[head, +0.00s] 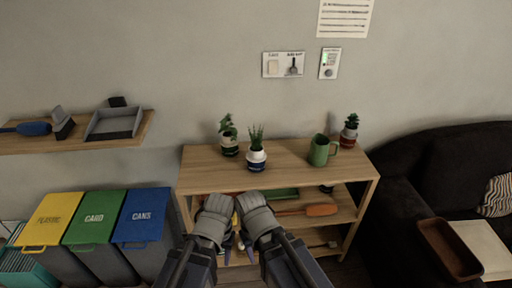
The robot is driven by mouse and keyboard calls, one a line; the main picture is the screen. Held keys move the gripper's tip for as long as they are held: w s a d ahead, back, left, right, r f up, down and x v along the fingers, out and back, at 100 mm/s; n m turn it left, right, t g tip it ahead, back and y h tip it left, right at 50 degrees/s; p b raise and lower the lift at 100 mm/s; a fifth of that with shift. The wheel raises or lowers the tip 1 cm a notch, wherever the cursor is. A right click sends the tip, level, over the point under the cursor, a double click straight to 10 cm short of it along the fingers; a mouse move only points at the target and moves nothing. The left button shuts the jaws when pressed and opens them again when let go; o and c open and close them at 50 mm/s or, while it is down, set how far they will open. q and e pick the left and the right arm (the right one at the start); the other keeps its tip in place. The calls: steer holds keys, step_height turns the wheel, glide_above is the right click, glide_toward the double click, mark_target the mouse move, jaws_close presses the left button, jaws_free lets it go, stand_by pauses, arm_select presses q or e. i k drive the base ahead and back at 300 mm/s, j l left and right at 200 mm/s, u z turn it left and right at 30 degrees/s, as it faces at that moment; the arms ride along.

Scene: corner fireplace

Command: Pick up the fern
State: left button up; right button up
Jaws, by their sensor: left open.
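Three small potted plants stand on the wooden shelf unit's top. A leafy plant (228,136) is at the left, in a white and dark pot. A plant with upright, thin fronds (256,148) stands just right of it and nearer, in a white and blue pot. A third plant (349,130) in a red and white pot is at the right back. I cannot tell for sure which is the fern. My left gripper (216,222) is open, in front of the shelf and below its top, apart from the plants. My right gripper (258,220) is close beside it; its jaws are unclear.
A green mug (321,151) stands on the shelf top (290,160) near the right plant. Lower shelves hold a green item and an orange-brown item (320,210). Colored bins (90,220) stand left, a dark sofa (430,170) right. The shelf top's middle is clear.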

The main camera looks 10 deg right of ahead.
mark_target(256, 155)
steer(key=i+l, duration=0.2)
steer(key=l, duration=0.2)
steer(key=i+l, duration=0.2)
steer(key=l, duration=0.2)
steer(key=i+l, duration=0.2)
steer(key=l, duration=0.2)
steer(key=i+l, duration=0.2)
steer(key=l, duration=0.2)
steer(key=u, duration=1.65)
